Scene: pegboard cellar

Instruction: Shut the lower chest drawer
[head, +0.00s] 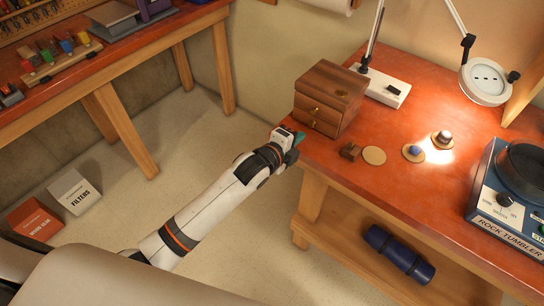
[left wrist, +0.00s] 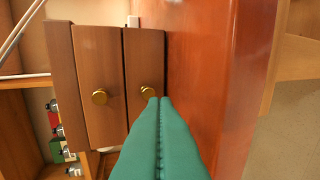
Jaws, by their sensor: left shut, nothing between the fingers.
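The small brown wooden chest (head: 328,98) stands at the left end of the red-topped bench. Its lower drawer (head: 312,122) is just above the bench top, under the upper drawer (head: 318,107). In the left wrist view the chest lies sideways, with the lower drawer (left wrist: 145,62) and its brass knob (left wrist: 148,91) nearest the red top. My left gripper (head: 297,140) is shut and empty in front of the lower drawer. Its green fingertips (left wrist: 159,100) overlap the knob's edge; I cannot tell if they touch. How far the drawer stands out is unclear.
A blue roll (head: 399,254) lies on the shelf below. Open floor lies left of the bench.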

